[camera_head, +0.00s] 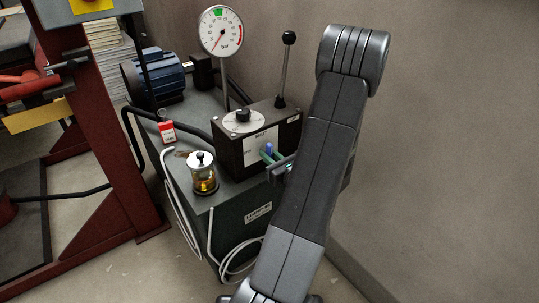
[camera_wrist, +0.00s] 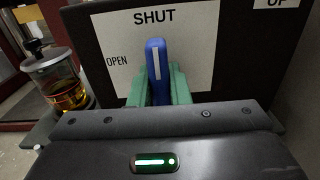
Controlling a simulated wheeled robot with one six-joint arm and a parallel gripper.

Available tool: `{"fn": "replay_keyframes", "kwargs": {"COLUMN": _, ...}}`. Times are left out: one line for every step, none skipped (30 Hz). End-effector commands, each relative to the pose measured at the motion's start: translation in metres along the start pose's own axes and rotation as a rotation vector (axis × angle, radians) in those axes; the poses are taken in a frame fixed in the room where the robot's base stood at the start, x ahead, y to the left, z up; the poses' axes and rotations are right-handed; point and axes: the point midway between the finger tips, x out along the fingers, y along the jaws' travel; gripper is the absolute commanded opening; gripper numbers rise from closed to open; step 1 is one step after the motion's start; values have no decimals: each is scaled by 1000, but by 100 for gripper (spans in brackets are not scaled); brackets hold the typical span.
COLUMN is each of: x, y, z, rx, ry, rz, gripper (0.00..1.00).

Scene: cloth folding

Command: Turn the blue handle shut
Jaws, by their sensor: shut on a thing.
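The blue handle (camera_wrist: 156,57) stands nearly upright in the wrist view, its white stripe pointing up at the word SHUT on the white label (camera_wrist: 190,30). The word OPEN is to its left. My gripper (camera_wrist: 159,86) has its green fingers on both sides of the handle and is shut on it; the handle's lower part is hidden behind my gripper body. In the head view the blue handle (camera_head: 268,148) shows small on the front of the dark box (camera_head: 232,158), with my gripper (camera_head: 271,157) at it.
A glass jar with amber liquid (camera_head: 204,178) stands close left of the box. A round gauge (camera_head: 221,31) and a black-knobbed lever (camera_head: 285,70) rise behind. A red and white packet (camera_head: 167,132) lies farther left. The wall is close on the right.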

Motion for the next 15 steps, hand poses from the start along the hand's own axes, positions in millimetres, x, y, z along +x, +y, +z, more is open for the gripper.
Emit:
{"fn": "replay_keyframes", "kwargs": {"x": 0, "y": 0, "z": -1, "rx": 3, "ry": 3, "rz": 0, "gripper": 0}}
{"fn": "replay_keyframes", "kwargs": {"x": 0, "y": 0, "z": -1, "rx": 3, "ry": 3, "rz": 0, "gripper": 0}}
{"fn": "replay_keyframes", "kwargs": {"x": 0, "y": 0, "z": -1, "rx": 3, "ry": 3, "rz": 0, "gripper": 0}}
{"fn": "replay_keyframes", "kwargs": {"x": 0, "y": 0, "z": -1, "rx": 3, "ry": 3, "rz": 0, "gripper": 0}}
{"fn": "replay_keyframes", "kwargs": {"x": 0, "y": 0, "z": -1, "rx": 3, "ry": 3, "rz": 0, "gripper": 0}}
{"fn": "replay_keyframes", "kwargs": {"x": 0, "y": 0, "z": -1, "rx": 3, "ry": 3, "rz": 0, "gripper": 18}}
{"fn": "replay_keyframes", "kwargs": {"x": 0, "y": 0, "z": -1, "rx": 3, "ry": 3, "rz": 0, "gripper": 24}}
{"fn": "replay_keyframes", "kwargs": {"x": 0, "y": 0, "z": -1, "rx": 3, "ry": 2, "rz": 0, "gripper": 30}}
{"fn": "replay_keyframes", "kwargs": {"x": 0, "y": 0, "z": -1, "rx": 2, "ry": 2, "rz": 0, "gripper": 38}}
{"fn": "replay_keyframes", "kwargs": {"x": 0, "y": 0, "z": -1, "rx": 2, "ry": 2, "rz": 0, "gripper": 38}}
{"fn": "replay_keyframes", "kwargs": {"x": 0, "y": 0, "z": -1, "rx": 2, "ry": 2, "rz": 0, "gripper": 38}}
{"fn": "replay_keyframes", "kwargs": {"x": 0, "y": 0, "z": -1, "rx": 1, "ry": 2, "rz": 0, "gripper": 38}}
{"fn": "replay_keyframes", "kwargs": {"x": 0, "y": 0, "z": -1, "rx": 1, "ry": 1, "rz": 0, "gripper": 38}}
{"fn": "replay_keyframes", "kwargs": {"x": 0, "y": 0, "z": -1, "rx": 1, "ry": 1, "rz": 0, "gripper": 38}}
{"fn": "replay_keyframes", "kwargs": {"x": 0, "y": 0, "z": 0, "rx": 1, "ry": 1, "rz": 0, "gripper": 38}}
